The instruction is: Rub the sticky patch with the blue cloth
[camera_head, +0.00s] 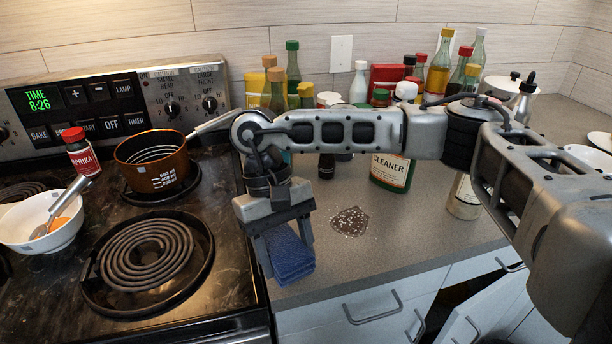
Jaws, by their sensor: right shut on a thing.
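My right gripper (283,240) is shut on the blue cloth (290,262), a folded dark blue pad. It holds the cloth over the left front part of the grey counter, near the stove's edge. I cannot tell whether the cloth touches the counter. The sticky patch (349,221) is a dark brown spot with pale specks on the counter, to the right of the cloth and apart from it. My left gripper is not in view.
A green cleaner bottle (391,172) stands behind the patch, with several bottles along the wall. The stove (230,262) at left holds an orange pot (153,170). A white bowl (40,222) and paprika jar (78,150) are at far left. An open drawer or door (478,318) shows below the counter.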

